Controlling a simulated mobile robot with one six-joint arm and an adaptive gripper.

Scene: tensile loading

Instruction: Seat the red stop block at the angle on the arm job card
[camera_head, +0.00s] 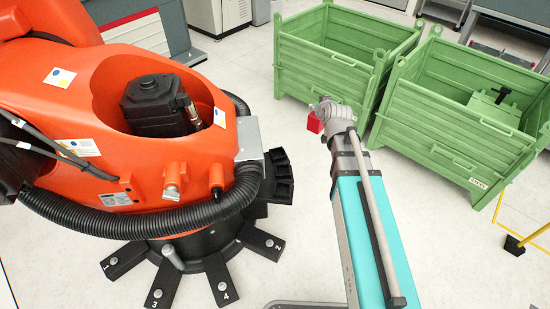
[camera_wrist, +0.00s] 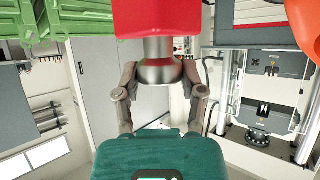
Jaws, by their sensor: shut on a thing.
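The red stop block (camera_head: 314,123) is in my gripper (camera_head: 323,109), in the air between the orange robot and the green bins. In the wrist view the red block (camera_wrist: 157,17) fills the top middle. It has a round grey metal stem, and my gripper's two fingers (camera_wrist: 160,76) are closed about that stem. The large orange robot arm (camera_head: 75,88) stands at left on a black base with feet numbered 1, 3, 4 and 2. White cards with a blue and yellow mark lie on it, one card (camera_head: 59,77) on its upper side; their writing is too small to read.
Two green bins stand behind and right of my gripper, the left bin (camera_head: 320,62) and the right bin (camera_head: 440,130). A ribbed black hose (camera_head: 140,226) curves round the orange robot. A yellow stand (camera_head: 514,244) is at far right. Bare floor lies between.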

